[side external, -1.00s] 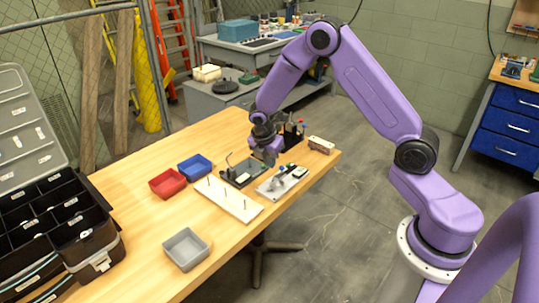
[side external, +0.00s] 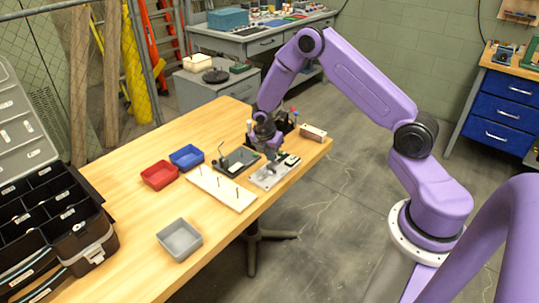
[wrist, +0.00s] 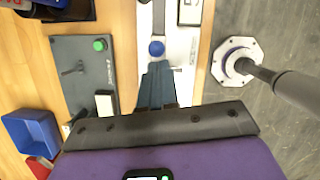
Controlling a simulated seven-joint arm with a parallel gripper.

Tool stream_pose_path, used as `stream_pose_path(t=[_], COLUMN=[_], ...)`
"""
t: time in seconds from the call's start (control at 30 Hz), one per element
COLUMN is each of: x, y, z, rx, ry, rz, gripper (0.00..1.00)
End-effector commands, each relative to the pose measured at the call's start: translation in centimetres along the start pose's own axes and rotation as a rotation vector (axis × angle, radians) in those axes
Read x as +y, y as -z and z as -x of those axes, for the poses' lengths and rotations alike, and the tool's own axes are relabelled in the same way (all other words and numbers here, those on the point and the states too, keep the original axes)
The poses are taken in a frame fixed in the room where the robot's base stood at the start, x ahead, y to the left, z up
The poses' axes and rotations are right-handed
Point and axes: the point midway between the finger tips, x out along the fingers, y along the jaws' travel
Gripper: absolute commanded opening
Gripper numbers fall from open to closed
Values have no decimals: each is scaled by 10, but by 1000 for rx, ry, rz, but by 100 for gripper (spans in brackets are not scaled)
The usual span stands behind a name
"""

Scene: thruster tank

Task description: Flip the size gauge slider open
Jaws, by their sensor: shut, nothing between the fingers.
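The light metal gauge plate (side external: 272,177) lies on the table near its right edge. In the wrist view the plate (wrist: 184,58) is partly under my gripper and carries a dark and grey slider strip with a round blue knob (wrist: 156,48). My gripper (wrist: 157,70) is shut and empty, its fingertips just below the blue knob in the picture. I cannot tell whether they touch it. In the side view my gripper (side external: 274,150) hangs over the far part of the plate and hides some of it.
A dark plate with a green knob (wrist: 99,44) lies left of the gauge plate. A white peg board (side external: 222,187), red bin (side external: 159,175), blue bin (side external: 186,157) and grey bin (side external: 179,240) stand on the table. A black toolbox (side external: 52,225) is at left.

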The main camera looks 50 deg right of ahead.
Motion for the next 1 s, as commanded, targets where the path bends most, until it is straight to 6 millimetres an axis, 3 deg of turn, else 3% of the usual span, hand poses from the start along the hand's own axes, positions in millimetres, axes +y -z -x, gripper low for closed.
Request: stream_pose_path(t=[0.47,0.8,1.0], x=[-5,-5,-5], y=[-25,-23,-3], z=[-8,-7,4], rx=[0,0,0], ry=[0,0,-1], rz=[-1,1,6], gripper=[0,0,0])
